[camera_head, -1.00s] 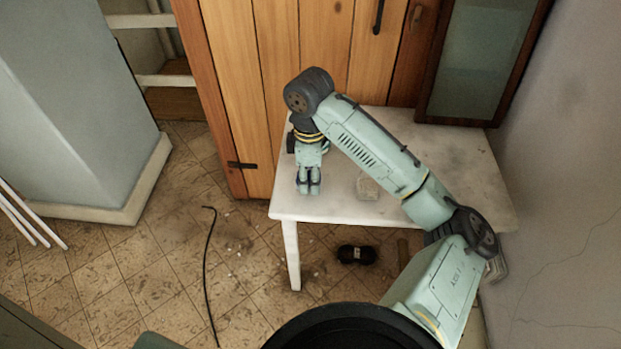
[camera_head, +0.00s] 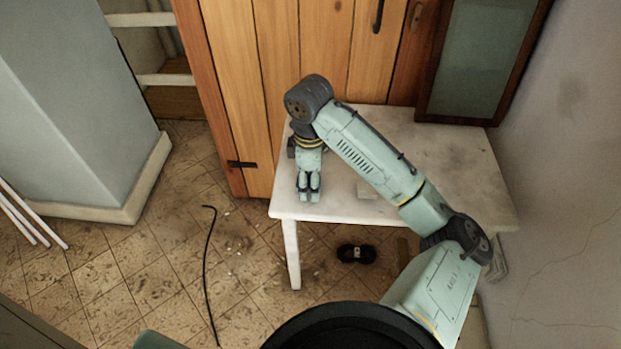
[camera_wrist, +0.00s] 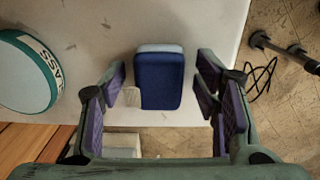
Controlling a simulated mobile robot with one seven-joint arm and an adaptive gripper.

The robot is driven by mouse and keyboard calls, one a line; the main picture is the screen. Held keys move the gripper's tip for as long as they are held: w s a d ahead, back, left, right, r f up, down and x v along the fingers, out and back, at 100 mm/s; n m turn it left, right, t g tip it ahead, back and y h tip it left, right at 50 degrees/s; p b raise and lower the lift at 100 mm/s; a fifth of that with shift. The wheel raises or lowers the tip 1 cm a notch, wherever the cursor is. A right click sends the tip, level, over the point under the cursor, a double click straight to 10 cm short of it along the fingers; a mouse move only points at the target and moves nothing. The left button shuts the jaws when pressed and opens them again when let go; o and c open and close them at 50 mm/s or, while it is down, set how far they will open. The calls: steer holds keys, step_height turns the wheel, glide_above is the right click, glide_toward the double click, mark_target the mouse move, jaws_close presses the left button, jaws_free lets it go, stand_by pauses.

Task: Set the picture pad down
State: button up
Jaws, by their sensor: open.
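A dark blue pad with a light blue edge (camera_wrist: 159,82), which I take for the picture pad, is at the white table's surface in the wrist view. I cannot tell whether its whole underside touches the table. My gripper (camera_head: 308,188) is low over the table's front left corner. In the wrist view my gripper (camera_wrist: 161,88) is open, its fingers on both sides of the pad with a gap at each side. In the head view the pad is hidden by my gripper.
The white table (camera_head: 450,165) has bare room at its right. A round teal item with lettering (camera_wrist: 22,75) lies left of the pad in the wrist view, and a small pale block (camera_wrist: 131,95) is close beside it. A dark item (camera_head: 356,253) and a black cable (camera_head: 207,275) lie on the floor.

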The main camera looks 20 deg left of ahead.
mark_target(309, 180)
step_height(309, 180, up, 12)
steer(key=shift+r+p, duration=0.15)
steer(key=shift+p, duration=0.15)
steer(key=shift+a, duration=0.2)
